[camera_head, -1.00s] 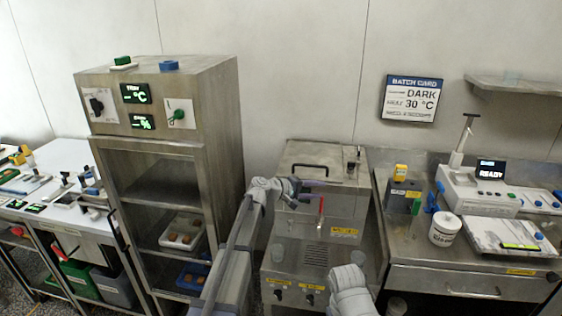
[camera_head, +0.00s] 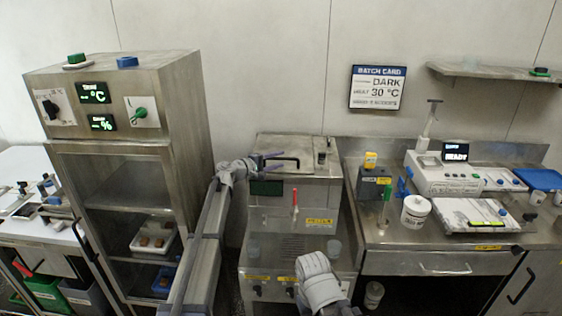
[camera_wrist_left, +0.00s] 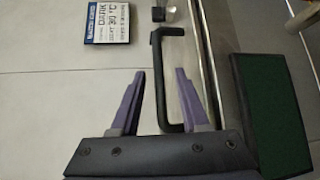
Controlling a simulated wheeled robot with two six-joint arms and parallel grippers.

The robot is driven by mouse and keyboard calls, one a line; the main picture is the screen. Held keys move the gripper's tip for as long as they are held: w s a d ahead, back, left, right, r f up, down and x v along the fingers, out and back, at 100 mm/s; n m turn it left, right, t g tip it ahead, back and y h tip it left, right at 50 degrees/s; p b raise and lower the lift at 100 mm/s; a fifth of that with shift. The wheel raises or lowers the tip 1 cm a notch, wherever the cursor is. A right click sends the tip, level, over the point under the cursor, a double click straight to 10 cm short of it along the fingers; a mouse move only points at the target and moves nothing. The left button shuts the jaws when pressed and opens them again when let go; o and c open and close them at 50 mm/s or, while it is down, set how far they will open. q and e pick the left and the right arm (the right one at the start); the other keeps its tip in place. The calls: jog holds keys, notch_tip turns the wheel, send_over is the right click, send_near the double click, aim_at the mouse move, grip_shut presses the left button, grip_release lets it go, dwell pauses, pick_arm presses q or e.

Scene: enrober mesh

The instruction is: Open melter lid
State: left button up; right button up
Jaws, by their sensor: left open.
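The melter (camera_head: 322,218) is a steel box in the middle of the head view. Its lid (camera_head: 272,143) is down on top, with a black bar handle (camera_head: 285,159) near the front left. My left gripper (camera_head: 277,161) is open right at the handle. In the left wrist view the handle (camera_wrist_left: 157,95) runs between the spread purple fingers of my left gripper (camera_wrist_left: 159,72); I see no clear contact.
A tall steel cabinet (camera_head: 185,120) stands left of my left arm. A red-handled valve (camera_head: 295,198) sticks up at the melter's front. To the right, a bench (camera_head: 400,235) carries a white tub (camera_head: 415,211) and instruments. A batch card (camera_head: 378,87) hangs on the wall.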

pick_arm(q)
jog(key=shift+x, duration=1)
grip_shut()
dwell(0.7)
